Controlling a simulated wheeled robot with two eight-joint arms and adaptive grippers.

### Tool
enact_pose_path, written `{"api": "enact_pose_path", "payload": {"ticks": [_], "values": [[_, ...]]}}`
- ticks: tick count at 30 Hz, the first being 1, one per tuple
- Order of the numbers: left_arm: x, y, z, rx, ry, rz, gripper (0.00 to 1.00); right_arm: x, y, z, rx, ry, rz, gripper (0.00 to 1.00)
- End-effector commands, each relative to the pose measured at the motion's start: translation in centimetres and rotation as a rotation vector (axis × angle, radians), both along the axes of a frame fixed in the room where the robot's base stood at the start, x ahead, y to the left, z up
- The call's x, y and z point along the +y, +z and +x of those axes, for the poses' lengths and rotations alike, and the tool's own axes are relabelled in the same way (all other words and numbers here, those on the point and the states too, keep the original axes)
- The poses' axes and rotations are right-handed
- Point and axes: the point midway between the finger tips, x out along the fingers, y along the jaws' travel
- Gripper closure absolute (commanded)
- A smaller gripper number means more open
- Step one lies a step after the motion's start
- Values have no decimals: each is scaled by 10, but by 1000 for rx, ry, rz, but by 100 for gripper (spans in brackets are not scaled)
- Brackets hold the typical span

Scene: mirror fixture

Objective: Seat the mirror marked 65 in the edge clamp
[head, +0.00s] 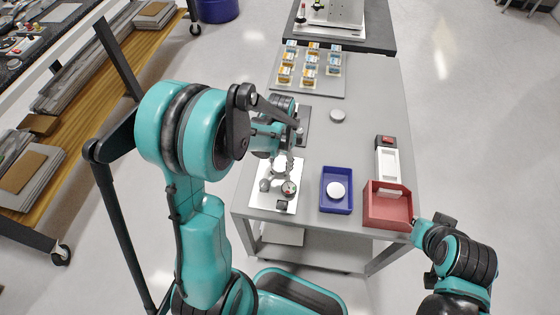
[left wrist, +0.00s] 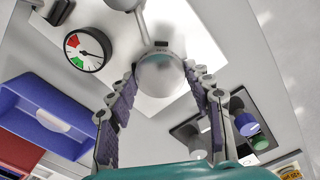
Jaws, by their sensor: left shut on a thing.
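My left gripper (head: 287,153) is over the white base plate (head: 257,199) on the grey table. In the left wrist view its fingers (left wrist: 160,82) are shut on a round silvery disc, the mirror (left wrist: 160,76); no number on it is readable. A metal rod and a small dark block lie right at the disc's upper edge; I cannot tell whether they touch. The fixture on the plate has grey metal joints (head: 265,184) and a round dial gauge (head: 289,188), also in the wrist view (left wrist: 87,50). The edge clamp is not clearly visible. My right gripper (head: 425,226) is beside the red bin; its jaws are unclear.
A dark rack (left wrist: 187,132) holds capped pieces. The right middle is clear.

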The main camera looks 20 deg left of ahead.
Motion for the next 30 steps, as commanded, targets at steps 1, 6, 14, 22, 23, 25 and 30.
{"api": "enact_pose_path", "payload": {"ticks": [1,6,14,22,23,25,30], "values": [[0,-2,0,0,0,0,81,0,-3,0,0,0,0,100],[0,-4,0,0,0,0,81,0,-4,0,0,0,0,100],[0,-4,0,0,0,0,81,0,-4,0,0,0,0,100],[0,-7,0,0,0,0,81,0,-7,0,0,0,0,100],[0,-7,0,0,0,0,81,0,-8,0,0,0,0,100],[0,-8,0,0,0,0,81,0,-9,0,0,0,0,100],[0,-7,0,0,0,0,81,0,-8,0,0,0,0,100]]}}
